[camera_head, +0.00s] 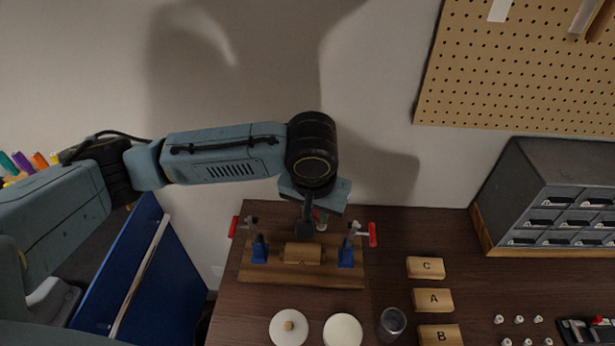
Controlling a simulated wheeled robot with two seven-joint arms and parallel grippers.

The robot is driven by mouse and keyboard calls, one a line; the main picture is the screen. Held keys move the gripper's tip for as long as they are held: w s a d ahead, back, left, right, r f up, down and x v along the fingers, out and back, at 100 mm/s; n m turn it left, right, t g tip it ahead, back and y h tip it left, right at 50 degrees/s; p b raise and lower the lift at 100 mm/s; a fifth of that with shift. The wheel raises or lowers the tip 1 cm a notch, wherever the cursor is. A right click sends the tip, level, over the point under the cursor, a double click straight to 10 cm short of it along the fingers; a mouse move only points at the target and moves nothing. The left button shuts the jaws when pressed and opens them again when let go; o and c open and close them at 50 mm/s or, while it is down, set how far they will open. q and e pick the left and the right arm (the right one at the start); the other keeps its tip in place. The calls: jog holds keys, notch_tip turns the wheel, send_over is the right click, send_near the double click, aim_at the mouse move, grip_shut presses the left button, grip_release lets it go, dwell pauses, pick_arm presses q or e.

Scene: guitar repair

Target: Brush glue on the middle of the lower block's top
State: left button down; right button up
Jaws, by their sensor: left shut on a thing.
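The lower block (302,253), a light wooden piece, lies on a brown wooden board (300,280) between two blue clamp supports. My left gripper (307,222) points down just behind and above the block. It is shut on a slim thing, probably the brush (322,222), mostly hidden by the gripper. I cannot tell whether its tip touches the block, and no glue can be made out on the block's top. An open-looking white round pot (342,331) stands in front of the board, beside a white lid with a wooden knob (289,327). My right gripper is not in view.
Clamps with red handles (235,227) (373,235) flank the block. Wooden blocks C (426,267), A (433,300) and B (440,335) lie to the right, near a glass jar (392,321). A grey drawer cabinet (555,200) stands at the back right.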

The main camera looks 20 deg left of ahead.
pick_arm(q)
jog(key=f+b, duration=0.1)
jog(key=a+f+b, duration=0.1)
jog(key=b, duration=0.1)
jog(key=f+h+b, duration=0.1)
jog(key=b, duration=0.1)
jog(key=shift+a, duration=0.4)
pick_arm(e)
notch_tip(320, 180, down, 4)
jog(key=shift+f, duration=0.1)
pick_arm(q)
jog(key=shift+r, duration=0.1)
